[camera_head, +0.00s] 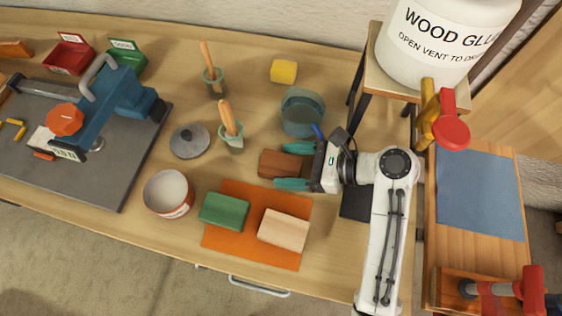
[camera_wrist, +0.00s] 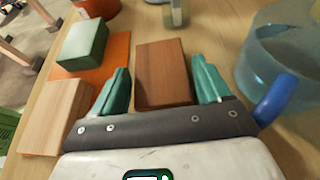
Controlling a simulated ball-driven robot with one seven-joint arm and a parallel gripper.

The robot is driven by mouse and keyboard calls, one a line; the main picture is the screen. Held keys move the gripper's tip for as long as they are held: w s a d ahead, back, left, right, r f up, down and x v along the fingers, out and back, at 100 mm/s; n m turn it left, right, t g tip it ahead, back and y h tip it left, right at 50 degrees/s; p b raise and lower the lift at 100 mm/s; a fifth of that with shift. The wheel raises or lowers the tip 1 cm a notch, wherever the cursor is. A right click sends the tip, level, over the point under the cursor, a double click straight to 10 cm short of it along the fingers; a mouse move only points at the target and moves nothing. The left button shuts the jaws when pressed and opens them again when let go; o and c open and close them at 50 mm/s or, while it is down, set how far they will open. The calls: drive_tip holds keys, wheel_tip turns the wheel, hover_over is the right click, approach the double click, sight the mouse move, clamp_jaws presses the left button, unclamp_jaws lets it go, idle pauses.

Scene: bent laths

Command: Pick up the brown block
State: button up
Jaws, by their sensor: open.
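The brown block (camera_head: 280,163) lies on the wooden table, just above the orange mat in the head view. My gripper (camera_head: 289,166) is open, with its teal fingers on either side of the block. In the wrist view the brown block (camera_wrist: 162,72) stands between the two teal fingers of my gripper (camera_wrist: 162,88). The block's near end is close to the gripper's dark palm bar.
An orange mat (camera_head: 233,243) holds a green block (camera_head: 223,211) and a pale wood block (camera_head: 284,230). A blue translucent bowl (camera_head: 302,112) stands close to one finger. A white-and-red bowl (camera_head: 168,193), a grey lid (camera_head: 189,140) and a brush pot (camera_head: 231,141) stand nearby.

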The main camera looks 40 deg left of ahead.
drive_tip(key=shift+x, duration=1.35)
drive_tip(key=shift+c, duration=0.2)
drive_tip(key=c, duration=0.7)
